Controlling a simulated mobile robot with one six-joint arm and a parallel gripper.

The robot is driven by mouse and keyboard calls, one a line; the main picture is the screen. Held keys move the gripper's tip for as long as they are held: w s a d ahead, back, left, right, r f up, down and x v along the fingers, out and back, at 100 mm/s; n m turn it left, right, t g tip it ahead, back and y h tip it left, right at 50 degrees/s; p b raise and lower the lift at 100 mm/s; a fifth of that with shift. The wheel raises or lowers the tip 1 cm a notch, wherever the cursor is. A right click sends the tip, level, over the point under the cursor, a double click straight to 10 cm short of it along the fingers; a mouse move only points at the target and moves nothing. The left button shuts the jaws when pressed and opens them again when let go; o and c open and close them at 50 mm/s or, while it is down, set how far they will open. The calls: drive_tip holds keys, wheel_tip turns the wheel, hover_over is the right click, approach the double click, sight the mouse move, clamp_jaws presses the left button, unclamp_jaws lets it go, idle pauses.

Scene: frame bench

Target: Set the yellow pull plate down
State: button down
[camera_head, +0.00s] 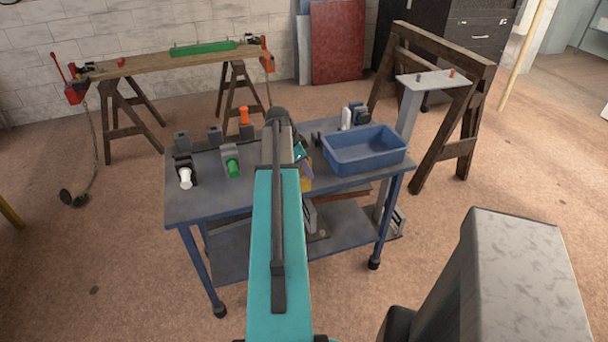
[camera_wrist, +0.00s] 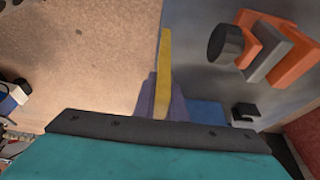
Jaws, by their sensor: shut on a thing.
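The yellow pull plate (camera_wrist: 165,62) stands out edge-on between the two purple fingers of my gripper (camera_wrist: 163,88) in the wrist view. My gripper is shut on it. In the head view a small part of the yellow plate (camera_head: 306,181) shows just right of my arm, by the bench's near edge. My gripper (camera_head: 301,160) is mostly hidden there behind my own arm. The plate lies along the line of the bench edge in the wrist view. I cannot tell whether it touches the bench (camera_head: 205,205).
A blue bin (camera_head: 365,163) stands on the bench's right side. Black holders with a white plug (camera_head: 185,178), a green plug (camera_head: 232,165) and an orange plug (camera_head: 244,116) stand on the left. The near left bench top is clear. A wooden frame (camera_head: 470,125) stands right.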

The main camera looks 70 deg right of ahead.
drive_tip(key=shift+r, duration=0.15)
drive_tip(key=shift+r+b, duration=0.8)
drive_tip(key=shift+r, duration=0.85)
drive_tip(key=w+a+b, duration=0.2)
drive_tip(key=w+a, duration=0.2)
drive_tip(key=a, duration=0.3)
drive_tip(key=w+a+r+b, duration=0.1)
drive_tip(key=w+a, duration=0.2)
drive_tip(key=a, duration=0.4)
drive_tip(key=shift+w+r+b, duration=0.25)
drive_tip(key=shift+w+b, duration=0.1)
